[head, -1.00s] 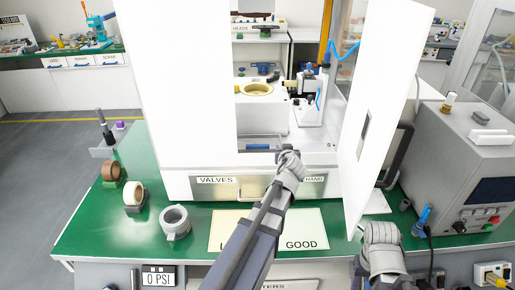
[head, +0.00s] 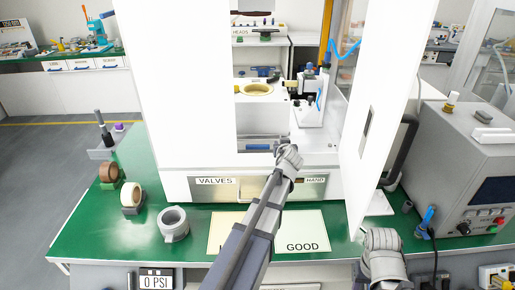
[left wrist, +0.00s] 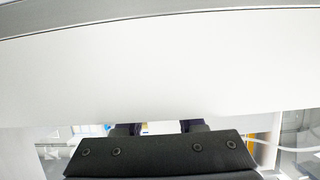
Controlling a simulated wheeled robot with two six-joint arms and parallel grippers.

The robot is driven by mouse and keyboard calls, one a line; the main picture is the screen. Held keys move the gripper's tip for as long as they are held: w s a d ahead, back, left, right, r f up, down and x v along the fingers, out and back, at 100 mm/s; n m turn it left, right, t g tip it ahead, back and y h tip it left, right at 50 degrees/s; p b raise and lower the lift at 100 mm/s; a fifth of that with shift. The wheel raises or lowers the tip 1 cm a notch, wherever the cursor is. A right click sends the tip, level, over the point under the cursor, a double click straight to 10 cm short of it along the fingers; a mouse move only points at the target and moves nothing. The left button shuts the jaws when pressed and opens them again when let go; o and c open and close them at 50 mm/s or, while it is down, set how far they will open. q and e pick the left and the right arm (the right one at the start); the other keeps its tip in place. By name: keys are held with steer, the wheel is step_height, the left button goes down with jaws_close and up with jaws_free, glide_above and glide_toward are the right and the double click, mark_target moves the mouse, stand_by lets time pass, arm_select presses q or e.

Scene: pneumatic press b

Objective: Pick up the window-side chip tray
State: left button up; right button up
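I cannot pick out with certainty a chip tray in these frames. My left arm reaches up to the open front of the white cabinet (head: 185,95), its wrist just above the drawer front. A grey low piece with a blue block (head: 257,147) lies at the cabinet opening, just left of that wrist. In the left wrist view, two dark fingers of my left gripper (left wrist: 158,127) stand apart with nothing seen between them, below a broad white panel (left wrist: 160,65). My right gripper (head: 383,262) is low at the right, near the bench front; its fingertips are not clear.
The cabinet's white door (head: 380,110) stands open to the right, close to my right arm. A grey control box (head: 460,160) stands beyond it. A "GOOD" sheet (head: 305,228) lies in front.

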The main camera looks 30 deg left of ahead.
arm_select(q)
jaws_close()
stand_by(1.2)
